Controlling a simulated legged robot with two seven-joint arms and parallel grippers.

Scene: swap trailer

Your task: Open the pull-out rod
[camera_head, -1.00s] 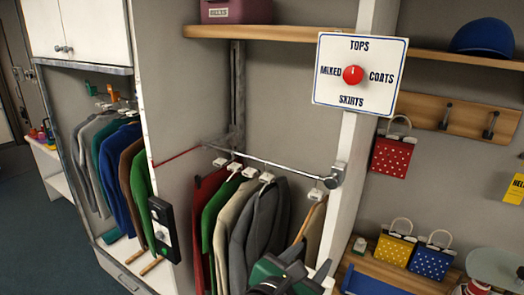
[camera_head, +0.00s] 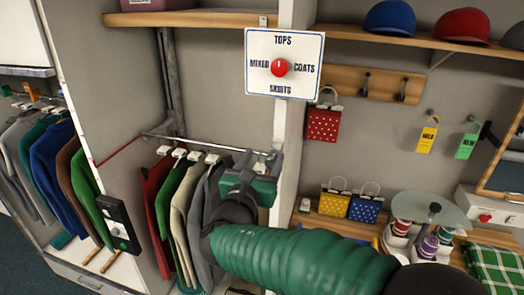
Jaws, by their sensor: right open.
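The pull-out rod (camera_head: 210,145) is a thin metal bar across the wardrobe opening, with a red section (camera_head: 119,150) at its left end. Several garments hang below it on white-topped hangers, among them a red one (camera_head: 157,205) and a grey one (camera_head: 206,215). My right gripper (camera_head: 259,160) is open at the rod's right end, its fingers pointing up and away from me. It hides that end and its mount, so I cannot tell whether it touches the rod. My left gripper is not in view.
A sign with a red knob (camera_head: 280,68) is on the post above my right gripper. A black panel (camera_head: 118,224) stands at the left divider. A red bag (camera_head: 322,124) hangs to the right, above a shelf with yellow (camera_head: 333,203) and blue (camera_head: 364,208) bags.

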